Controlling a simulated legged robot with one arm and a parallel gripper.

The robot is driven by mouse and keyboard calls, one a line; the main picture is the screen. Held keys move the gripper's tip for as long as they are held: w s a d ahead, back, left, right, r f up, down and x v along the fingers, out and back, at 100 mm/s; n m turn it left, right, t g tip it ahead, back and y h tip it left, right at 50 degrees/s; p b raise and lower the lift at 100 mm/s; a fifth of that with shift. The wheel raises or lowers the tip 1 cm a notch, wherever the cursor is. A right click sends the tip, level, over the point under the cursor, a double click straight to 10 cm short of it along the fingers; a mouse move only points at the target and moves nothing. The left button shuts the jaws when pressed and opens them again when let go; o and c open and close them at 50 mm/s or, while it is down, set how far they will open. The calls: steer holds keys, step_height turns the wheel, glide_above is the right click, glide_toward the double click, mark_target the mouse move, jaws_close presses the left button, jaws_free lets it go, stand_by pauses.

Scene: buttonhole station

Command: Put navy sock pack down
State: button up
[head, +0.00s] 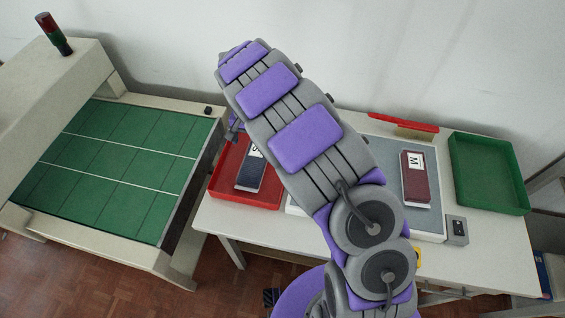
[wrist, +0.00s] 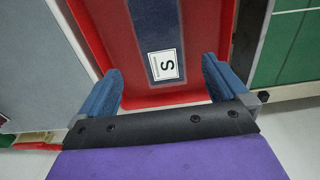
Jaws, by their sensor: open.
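The navy sock pack (head: 250,174) lies in the red tray (head: 262,196) on the left part of the table, partly hidden by my arm in the head view. In the wrist view the navy pack (wrist: 153,22) bears a white label with an S and lies on the floor of the red tray (wrist: 100,30). My gripper (wrist: 161,68) is open, its blue fingers apart on either side of the pack's labelled end, with nothing between them that I can see held. In the head view my gripper is mostly hidden behind my arm.
A maroon pack (head: 415,180) marked M lies on a grey mat (head: 436,222). An empty green tray (head: 490,175) stands at the table's right. A small switch box (head: 457,230) is beside the mat. A machine with a green gridded bed (head: 115,160) stands at the left.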

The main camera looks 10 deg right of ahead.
steer(key=s+d+r+h, duration=0.1)
steer(key=s+d+r, duration=1.1)
steer(key=d+r, duration=0.15)
steer(key=s+d+r+n+g, duration=0.1)
steer(key=s+r+n, duration=0.1)
steer(key=s, duration=1.2)
steer(key=s+d+r+n+y, duration=0.1)
steer(key=s+d+r+n, duration=0.1)
steer(key=s, duration=1.2)
steer(key=shift+r+g, duration=0.35)
steer(key=shift+g, duration=0.05)
